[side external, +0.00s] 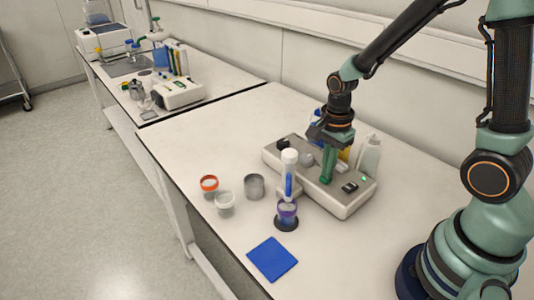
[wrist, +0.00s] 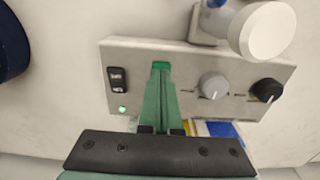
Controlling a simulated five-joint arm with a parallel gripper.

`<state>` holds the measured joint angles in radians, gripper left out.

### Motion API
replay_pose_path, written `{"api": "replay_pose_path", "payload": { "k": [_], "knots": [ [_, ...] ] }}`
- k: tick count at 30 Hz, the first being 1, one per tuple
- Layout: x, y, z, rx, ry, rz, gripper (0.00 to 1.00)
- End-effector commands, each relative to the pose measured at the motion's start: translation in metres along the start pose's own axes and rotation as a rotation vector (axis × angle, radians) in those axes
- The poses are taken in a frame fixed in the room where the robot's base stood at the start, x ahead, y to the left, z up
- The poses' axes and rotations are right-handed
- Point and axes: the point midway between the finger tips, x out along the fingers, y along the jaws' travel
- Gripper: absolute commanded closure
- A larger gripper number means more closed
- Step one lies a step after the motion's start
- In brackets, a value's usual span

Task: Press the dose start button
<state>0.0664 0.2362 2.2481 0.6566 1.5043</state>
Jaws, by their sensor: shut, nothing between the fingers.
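The dosing unit, a grey box with a sloped control panel (side external: 335,199), stands on the bench and fills the wrist view's middle (wrist: 190,55). A bright green patch (wrist: 160,65), apparently the start button, shows at my fingertips. My gripper (side external: 326,180) points down at the panel with its green fingers shut and empty; it also shows in the wrist view (wrist: 161,75). The tips are at or just above the button; I cannot tell whether they touch. A black rocker switch (wrist: 116,80) and lit green lamp (wrist: 122,109) lie left; a grey knob (wrist: 213,86) and black knob (wrist: 266,90) lie right.
A white-capped dispensing column (side external: 289,160) stands at the unit's front, above a purple vessel (side external: 287,210). Cups stand to its left, including a metal one (side external: 254,186). A blue mat (side external: 272,258) lies in front. A white bottle (side external: 368,155) stands behind the unit.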

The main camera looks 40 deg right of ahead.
Motion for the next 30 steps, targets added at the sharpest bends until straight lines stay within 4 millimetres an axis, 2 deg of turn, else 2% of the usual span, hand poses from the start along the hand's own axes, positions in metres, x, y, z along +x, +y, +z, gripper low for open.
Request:
{"api": "replay_pose_path", "payload": {
  "k": [10,18,30],
  "knots": [
    [0.002,0.000,0.000,0.000,0.000,0.002,1.00],
    [0.023,0.001,0.000,0.000,0.000,0.005,1.00],
    [0.018,0.002,0.000,0.000,0.000,0.004,1.00]
  ]
}}
